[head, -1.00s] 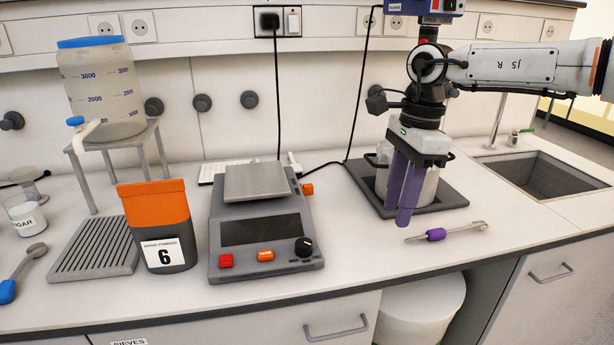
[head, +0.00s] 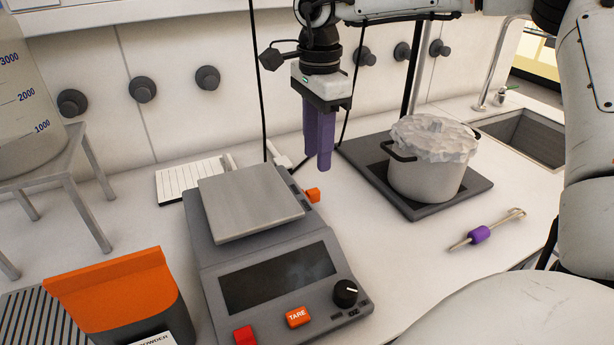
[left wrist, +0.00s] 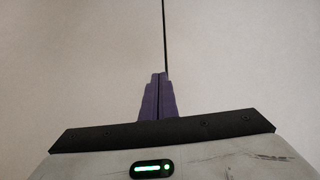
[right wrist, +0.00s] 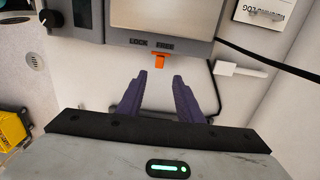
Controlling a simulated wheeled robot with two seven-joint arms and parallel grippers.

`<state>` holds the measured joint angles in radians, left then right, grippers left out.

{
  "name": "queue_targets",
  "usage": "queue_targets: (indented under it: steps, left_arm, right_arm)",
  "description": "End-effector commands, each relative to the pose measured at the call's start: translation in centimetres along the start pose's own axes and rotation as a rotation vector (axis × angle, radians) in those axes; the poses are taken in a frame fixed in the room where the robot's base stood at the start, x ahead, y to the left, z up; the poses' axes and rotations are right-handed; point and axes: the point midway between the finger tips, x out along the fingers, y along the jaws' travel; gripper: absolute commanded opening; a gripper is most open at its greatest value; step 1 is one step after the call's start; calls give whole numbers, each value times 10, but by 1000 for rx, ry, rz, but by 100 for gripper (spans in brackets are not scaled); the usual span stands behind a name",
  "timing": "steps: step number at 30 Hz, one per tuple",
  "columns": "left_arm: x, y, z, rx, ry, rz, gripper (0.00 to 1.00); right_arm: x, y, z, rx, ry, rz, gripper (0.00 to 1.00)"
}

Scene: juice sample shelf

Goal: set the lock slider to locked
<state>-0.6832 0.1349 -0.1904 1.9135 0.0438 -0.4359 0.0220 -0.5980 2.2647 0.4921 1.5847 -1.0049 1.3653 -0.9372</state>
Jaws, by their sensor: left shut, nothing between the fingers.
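The lock slider (head: 313,194) is a small orange tab on the right side of the grey scale (head: 222,262). In the right wrist view the slider (right wrist: 159,61) sits below the printed word FREE, with LOCK to its left. My right gripper (head: 319,168) hangs fingers down beside the scale, just behind the slider and apart from it. In the right wrist view its purple fingers (right wrist: 159,77) are open and empty, with the slider just beyond the tips. My left gripper (left wrist: 159,76) shows only in the left wrist view, shut and empty before a plain pale surface.
A foil-covered pot (head: 428,175) stands on a dark hotplate (head: 364,154) at the right. A purple-handled tool (head: 481,234) lies in front of it. A white pad (head: 176,182) lies behind the scale. An orange-topped container (head: 112,288) stands at the left. A black cable hangs behind my right gripper.

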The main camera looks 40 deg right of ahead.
Motion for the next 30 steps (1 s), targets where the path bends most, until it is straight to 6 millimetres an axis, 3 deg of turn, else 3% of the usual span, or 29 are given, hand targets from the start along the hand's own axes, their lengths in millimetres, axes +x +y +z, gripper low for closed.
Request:
queue_targets:
  steps: [6,12,25,30]
  left_arm:
    - [-4,1,9,-3,-21,1,0]
    - [-6,2,6,-3,-19,1,0]
    - [-3,0,-5,1,1,0,0]
    - [-3,0,-5,1,1,0,0]
  right_arm:
    - [43,2,0,0,1,7,33]
    - [72,1,0,0,0,4,33]
    - [84,0,0,0,0,0,33]
    - [84,0,0,0,0,1,6]
